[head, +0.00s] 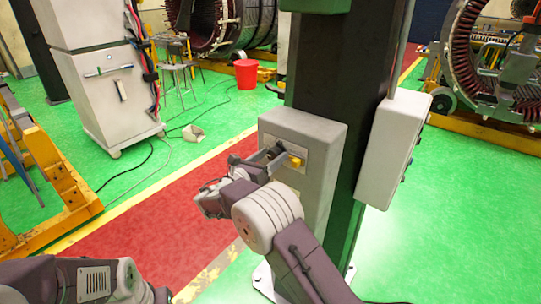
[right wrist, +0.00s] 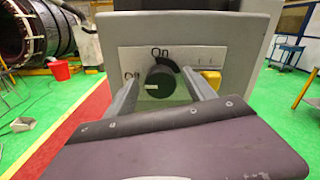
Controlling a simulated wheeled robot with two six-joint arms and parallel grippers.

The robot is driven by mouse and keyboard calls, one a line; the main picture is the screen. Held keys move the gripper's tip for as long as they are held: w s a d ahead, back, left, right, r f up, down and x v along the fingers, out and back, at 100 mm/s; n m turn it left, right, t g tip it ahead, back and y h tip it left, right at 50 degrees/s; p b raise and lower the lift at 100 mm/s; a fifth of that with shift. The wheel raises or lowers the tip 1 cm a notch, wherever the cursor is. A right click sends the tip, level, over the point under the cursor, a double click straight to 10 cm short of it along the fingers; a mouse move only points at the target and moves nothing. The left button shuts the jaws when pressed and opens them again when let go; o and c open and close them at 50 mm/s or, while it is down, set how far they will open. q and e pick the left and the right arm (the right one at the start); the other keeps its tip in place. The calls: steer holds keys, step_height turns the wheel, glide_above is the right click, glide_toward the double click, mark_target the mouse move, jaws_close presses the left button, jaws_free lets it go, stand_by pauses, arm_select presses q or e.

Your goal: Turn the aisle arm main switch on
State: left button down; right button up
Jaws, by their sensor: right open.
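The grey switch box (head: 322,135) is mounted on a dark column. In the right wrist view its plate carries a round black knob (right wrist: 160,82), with "On" printed above and "Off" at its left. A pale mark on the knob lies on its left side, toward "Off". A yellow part (right wrist: 211,79) sits right of the knob; it also shows in the head view (head: 296,162). My right gripper (head: 270,155) is open in front of the plate, its fingers on either side of the knob. I cannot tell whether they touch it. My left gripper is out of view.
A second light box (head: 393,150) hangs on the right side of the column (head: 356,110). A white cabinet (head: 105,85) stands at the left, by a yellow frame (head: 45,190). A red bucket (head: 246,74) stands behind. Open green floor (head: 450,220) lies at the right.

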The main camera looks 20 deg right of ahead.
steer(key=c, duration=1.4)
steer(key=shift+o, duration=0.2)
steer(key=shift+f+m+b, duration=0.2)
steer(key=shift+m+b, duration=0.5)
steer(key=shift+b, duration=0.4)
steer(key=m+b, duration=1.2)
steer(key=b, duration=0.2)
steer(key=shift+s+d+f, duration=0.1)
steer(key=shift+f, duration=0.05)
steer(key=shift+m+b, duration=1.75)
steer(key=shift+m, duration=0.45)
steer(key=shift+r, duration=0.2)
steer(key=o, duration=1.4)
steer(key=shift+c, duration=0.2)
